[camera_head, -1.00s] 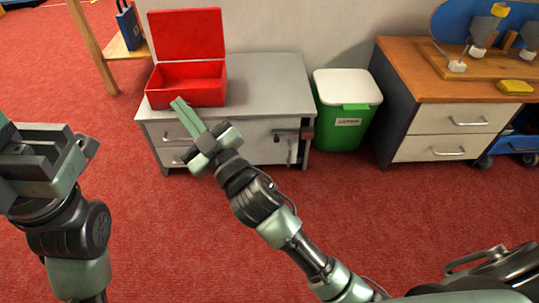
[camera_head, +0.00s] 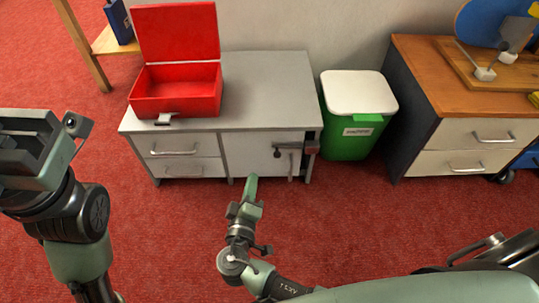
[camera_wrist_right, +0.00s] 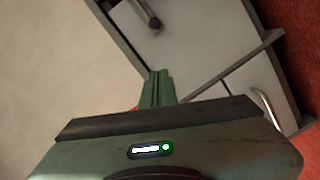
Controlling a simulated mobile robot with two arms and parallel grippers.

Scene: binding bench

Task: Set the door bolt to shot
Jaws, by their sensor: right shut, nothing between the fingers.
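The door bolt (camera_head: 296,149) is a dark bar near the top right of the grey cabinet's door (camera_head: 248,154). Its right end is by a bracket at the cabinet's right edge; I cannot tell how far it is slid. My right gripper (camera_head: 251,184) is shut and empty, below and left of the bolt and apart from it. In the right wrist view its closed fingers (camera_wrist_right: 157,88) point towards pale cabinet panels. My left gripper (camera_head: 35,145) is at the left edge, far from the bolt; its fingers do not show clearly.
An open red box (camera_head: 177,91) stands on the grey cabinet top (camera_head: 262,88). A green bin (camera_head: 347,132) with a white lid stands right of the cabinet, before a wooden-topped drawer unit (camera_head: 464,133). Red carpet lies free in front.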

